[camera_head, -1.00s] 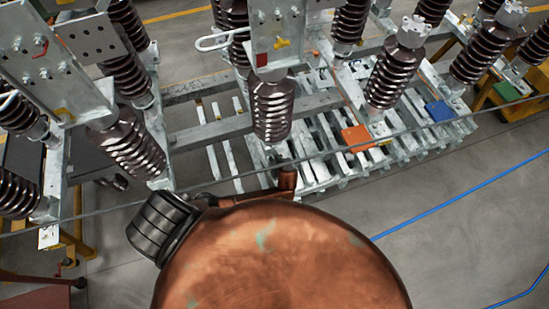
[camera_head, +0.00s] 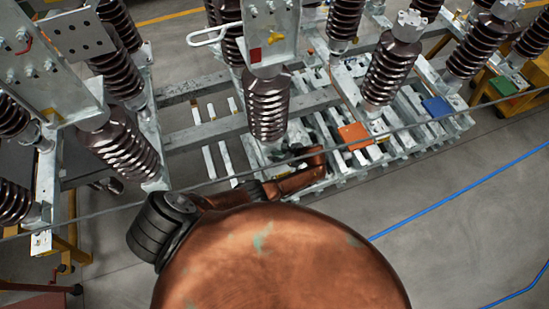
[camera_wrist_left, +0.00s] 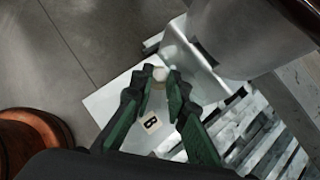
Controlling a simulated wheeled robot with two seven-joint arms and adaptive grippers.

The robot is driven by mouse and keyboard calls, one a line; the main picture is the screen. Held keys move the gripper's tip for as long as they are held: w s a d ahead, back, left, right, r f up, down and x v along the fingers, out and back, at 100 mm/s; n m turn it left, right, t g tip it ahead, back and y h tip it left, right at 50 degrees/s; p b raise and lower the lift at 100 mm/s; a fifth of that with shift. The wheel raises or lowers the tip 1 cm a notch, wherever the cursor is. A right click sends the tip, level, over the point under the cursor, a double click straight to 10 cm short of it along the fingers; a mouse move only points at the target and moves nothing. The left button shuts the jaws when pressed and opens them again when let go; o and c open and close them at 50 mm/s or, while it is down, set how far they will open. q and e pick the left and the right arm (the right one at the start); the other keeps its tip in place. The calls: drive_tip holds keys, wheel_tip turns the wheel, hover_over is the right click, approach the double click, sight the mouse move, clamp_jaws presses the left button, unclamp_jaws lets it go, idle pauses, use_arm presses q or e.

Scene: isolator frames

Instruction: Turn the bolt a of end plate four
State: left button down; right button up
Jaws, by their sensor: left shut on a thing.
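My left gripper (camera_wrist_left: 159,80) shows in the left wrist view, its two green fingers closed around a small pale bolt head (camera_wrist_left: 160,73). The bolt stands on a light metal plate (camera_wrist_left: 112,102). A small tag (camera_wrist_left: 152,124) with a dark letter B lies on the plate just below the fingertips. In the head view my left gripper (camera_head: 284,154) is a small dark shape by the foot of the middle insulator, and the bolt cannot be made out there. My right gripper is not in view.
A ribbed brown insulator (camera_head: 268,108) stands close above the left gripper. An orange plate (camera_head: 355,136) and a blue plate (camera_head: 438,108) lie on the metal frame to the right. A thin cable crosses the head view. Grey floor (camera_head: 470,230) is clear at the lower right.

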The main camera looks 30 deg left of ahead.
use_arm(q)
drive_tip(key=shift+s+a+n, duration=0.1)
drive_tip(key=shift+n, duration=0.2)
drive_tip(key=c, duration=1.8)
unclamp_jaws()
drive_tip(key=shift+c, duration=0.2)
drive_tip(key=shift+w+v, duration=0.2)
drive_tip(key=shift+v, duration=3.85)
